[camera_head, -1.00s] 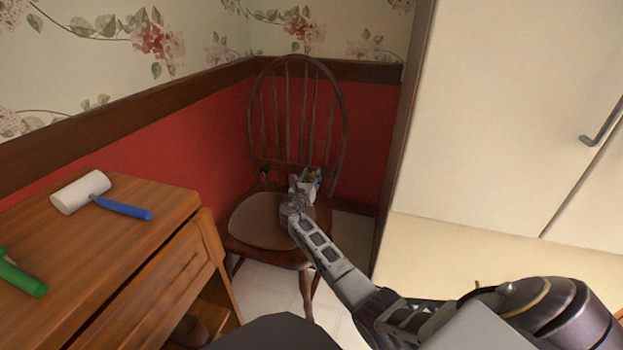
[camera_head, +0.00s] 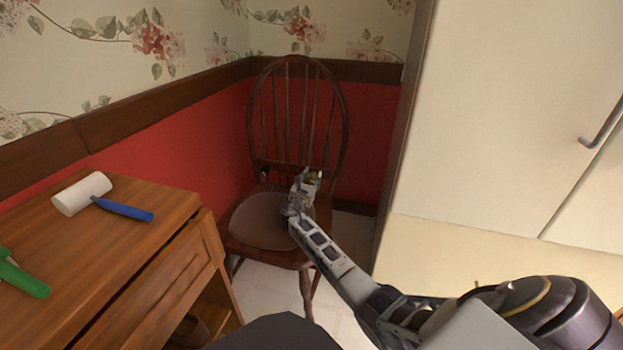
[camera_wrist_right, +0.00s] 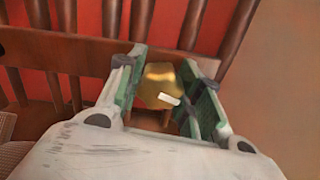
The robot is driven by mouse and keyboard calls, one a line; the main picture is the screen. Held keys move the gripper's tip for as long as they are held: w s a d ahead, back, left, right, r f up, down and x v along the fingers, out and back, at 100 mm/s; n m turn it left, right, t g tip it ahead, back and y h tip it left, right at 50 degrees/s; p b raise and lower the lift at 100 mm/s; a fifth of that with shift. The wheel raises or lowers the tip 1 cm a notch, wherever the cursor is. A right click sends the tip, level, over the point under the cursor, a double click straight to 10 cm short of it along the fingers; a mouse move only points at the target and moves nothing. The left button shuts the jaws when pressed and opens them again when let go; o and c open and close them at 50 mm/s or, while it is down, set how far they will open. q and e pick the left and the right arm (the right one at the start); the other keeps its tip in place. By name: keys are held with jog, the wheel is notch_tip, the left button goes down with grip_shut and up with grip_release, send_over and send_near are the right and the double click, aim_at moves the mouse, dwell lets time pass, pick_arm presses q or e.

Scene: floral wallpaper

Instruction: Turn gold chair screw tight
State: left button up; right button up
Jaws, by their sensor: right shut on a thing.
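The dark wooden chair (camera_head: 262,222) stands in the corner, with its spindle back against the red wall. My right gripper (camera_head: 312,176) is over the right rear of the seat, close to the lower back rail. In the right wrist view, the gold screw (camera_wrist_right: 158,86) sits between the two green-padded fingers of my right gripper (camera_wrist_right: 165,95), in front of the chair's back rail (camera_wrist_right: 60,52). The fingers are shut on the screw. How far the screw is seated in the wood is hidden. My left gripper does not show.
A wooden dresser (camera_head: 150,215) stands at the left, with a white-headed, blue-handled mallet (camera_head: 85,193) and a green-handled tool (camera_head: 22,277) on top. A pale cabinet (camera_head: 500,120) stands at the right. Light floor tiles show between dresser and cabinet.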

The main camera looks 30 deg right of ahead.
jog(key=m, duration=0.3)
jog(key=shift+m, duration=0.3)
jog(key=m, duration=0.3)
jog(key=shift+m, duration=0.4)
jog(key=m, duration=0.6)
jog(key=shift+d+m+b, duration=0.1)
jog(key=shift+m+b, duration=0.2)
jog(key=shift+m, duration=0.1)
jog(key=m, duration=0.3)
jog(key=shift+s+m, duration=0.1)
jog(key=shift+m, duration=0.3)
jog(key=m, duration=0.3)
jog(key=shift+f+m, duration=0.1)
jog(key=shift+m, duration=0.3)
jog(key=m, duration=0.3)
jog(key=shift+m, duration=0.4)
jog(key=shift+f+m, duration=0.1)
jog(key=shift+m, duration=1.5)
